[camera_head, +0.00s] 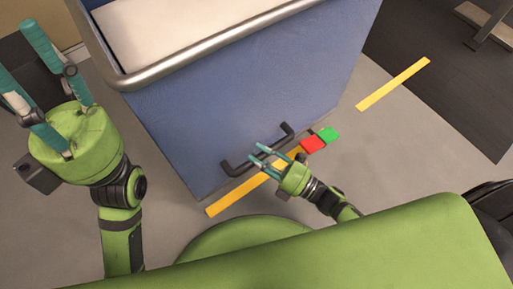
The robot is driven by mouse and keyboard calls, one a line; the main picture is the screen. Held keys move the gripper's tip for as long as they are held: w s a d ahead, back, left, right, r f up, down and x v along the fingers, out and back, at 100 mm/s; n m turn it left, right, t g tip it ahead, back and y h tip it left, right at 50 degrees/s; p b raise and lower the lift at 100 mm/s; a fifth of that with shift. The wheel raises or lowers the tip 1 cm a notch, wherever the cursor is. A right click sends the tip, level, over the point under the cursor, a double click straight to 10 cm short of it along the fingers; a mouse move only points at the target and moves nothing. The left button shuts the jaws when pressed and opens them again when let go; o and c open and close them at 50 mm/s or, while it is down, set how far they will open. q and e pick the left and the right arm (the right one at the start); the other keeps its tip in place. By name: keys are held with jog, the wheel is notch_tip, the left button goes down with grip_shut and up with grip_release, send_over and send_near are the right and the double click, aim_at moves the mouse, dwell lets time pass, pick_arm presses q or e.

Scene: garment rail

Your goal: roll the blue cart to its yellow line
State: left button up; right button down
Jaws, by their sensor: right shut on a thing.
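The blue cart (240,110) stands in front of me, with a silver rail around its top and a dark handle (287,132) low on its near face. My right gripper (257,154) is shut on the middle of this handle. A yellow line (236,197) lies on the floor along the cart's near lower edge, partly hidden by the gripper. A second yellow line (393,84) lies apart, to the right of the cart. My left gripper (18,50) is raised at the upper left, open and empty, clear of the cart.
A red pedal (313,145) and a green pedal (329,134) sit low by the cart's near right corner. A dark mat (440,75) covers the floor at right, with a metal stand (490,25) on it. Grey floor between cart and mat is clear.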

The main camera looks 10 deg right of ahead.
jog(key=shift+s, duration=0.1)
jog(key=c, duration=0.9)
grip_release()
jog(key=shift+r, duration=0.1)
